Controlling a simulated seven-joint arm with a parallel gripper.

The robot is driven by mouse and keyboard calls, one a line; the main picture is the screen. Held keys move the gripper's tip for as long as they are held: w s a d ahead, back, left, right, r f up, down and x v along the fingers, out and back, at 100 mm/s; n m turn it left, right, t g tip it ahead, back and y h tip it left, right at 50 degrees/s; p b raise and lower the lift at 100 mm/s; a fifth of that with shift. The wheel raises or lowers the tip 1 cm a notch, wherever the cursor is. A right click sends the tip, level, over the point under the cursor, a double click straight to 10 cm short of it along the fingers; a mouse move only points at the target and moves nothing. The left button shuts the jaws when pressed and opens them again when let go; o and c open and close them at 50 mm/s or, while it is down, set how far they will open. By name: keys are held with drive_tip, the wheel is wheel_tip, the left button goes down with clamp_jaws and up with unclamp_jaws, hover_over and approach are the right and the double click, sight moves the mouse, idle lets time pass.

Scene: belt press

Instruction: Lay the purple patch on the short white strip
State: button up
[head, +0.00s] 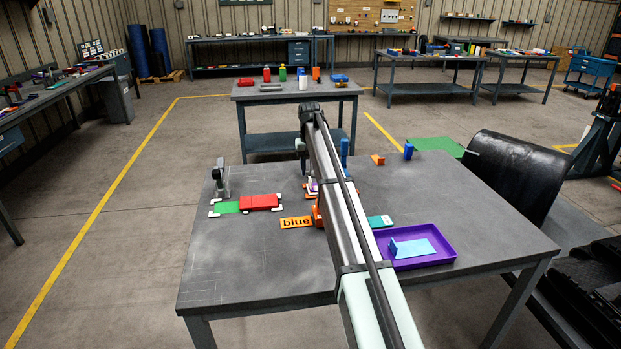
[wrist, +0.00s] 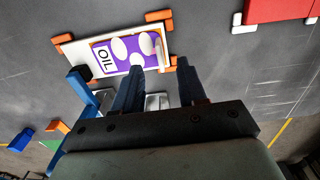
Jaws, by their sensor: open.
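In the wrist view the purple patch (wrist: 129,52), with white ovals and an "OIL" label, lies flat on the white strip (wrist: 73,52). White borders show around the patch, and orange corner pieces (wrist: 158,15) stand at the strip's corners. My gripper (wrist: 160,68) is open, with its two dark blue fingers apart. The left fingertip overlaps the patch's near edge in the picture; I cannot tell whether it touches. The right fingertip is beside the strip's end. In the head view my arm hides most of the patch and the gripper.
A red block and green strip (head: 226,208) sit left, beside a clamp (head: 221,178). A purple tray (head: 434,259) holds a light blue piece (head: 416,248). A blue post (wrist: 82,86) stands close to my gripper. The table's front left is clear.

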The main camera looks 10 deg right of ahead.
wheel_tip(320, 180, up, 9)
drive_tip(key=shift+f, duration=0.2)
drive_tip(key=shift+a, duration=0.1)
